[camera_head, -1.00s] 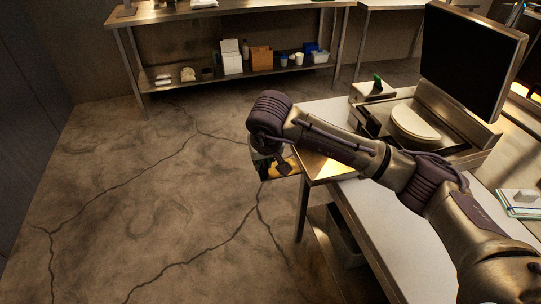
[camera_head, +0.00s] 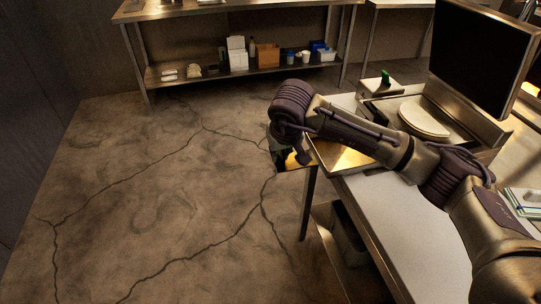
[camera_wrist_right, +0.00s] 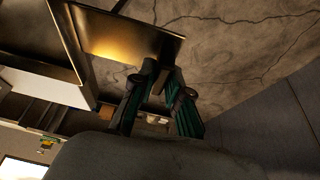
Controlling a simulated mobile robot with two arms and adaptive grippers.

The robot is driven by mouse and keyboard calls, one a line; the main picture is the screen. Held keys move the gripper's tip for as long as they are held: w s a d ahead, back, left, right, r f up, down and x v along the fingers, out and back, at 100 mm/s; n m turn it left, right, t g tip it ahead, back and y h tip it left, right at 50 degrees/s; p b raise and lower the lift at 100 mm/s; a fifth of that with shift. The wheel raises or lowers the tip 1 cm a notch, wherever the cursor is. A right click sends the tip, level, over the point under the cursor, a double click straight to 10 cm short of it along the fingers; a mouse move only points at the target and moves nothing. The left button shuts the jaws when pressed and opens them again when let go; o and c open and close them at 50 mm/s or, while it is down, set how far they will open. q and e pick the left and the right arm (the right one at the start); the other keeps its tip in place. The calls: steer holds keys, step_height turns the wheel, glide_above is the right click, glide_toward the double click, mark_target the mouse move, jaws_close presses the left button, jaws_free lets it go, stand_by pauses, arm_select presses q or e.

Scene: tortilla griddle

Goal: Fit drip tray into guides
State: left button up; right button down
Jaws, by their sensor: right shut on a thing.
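The drip tray (camera_head: 343,157) is a shallow, shiny metal tray with a warm reflection, lying at the counter's left end beside the griddle. The griddle (camera_head: 462,128) has a pale disc on top and a tall dark panel behind. My right gripper (camera_head: 292,160) is at the tray's outer left end, partly hidden by my wrist. In the right wrist view the fingers (camera_wrist_right: 163,78) are shut on the edge of the tray (camera_wrist_right: 115,38), whose other side meets a metal body. The guides are not clearly visible, and I cannot tell whether the tray is inside them. My left gripper is out of view.
The white counter (camera_head: 385,215) runs along the right, with a book-like stack (camera_head: 525,203) on it. A small stand with a green item (camera_head: 385,77) is behind the griddle. A shelf table (camera_head: 240,68) stands at the back. The floor to the left is clear.

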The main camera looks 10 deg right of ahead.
mark_target(290, 157)
steer(key=shift+d, duration=1.2)
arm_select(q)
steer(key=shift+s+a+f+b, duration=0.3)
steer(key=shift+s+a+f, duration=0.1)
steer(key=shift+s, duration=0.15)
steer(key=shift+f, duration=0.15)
arm_select(e)
steer(key=shift+d, duration=0.3)
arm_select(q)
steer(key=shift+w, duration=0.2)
arm_select(e)
steer(key=shift+d, duration=0.1)
arm_select(q)
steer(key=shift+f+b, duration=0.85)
steer(key=shift+b, duration=0.2)
arm_select(e)
steer(key=shift+f, duration=0.1)
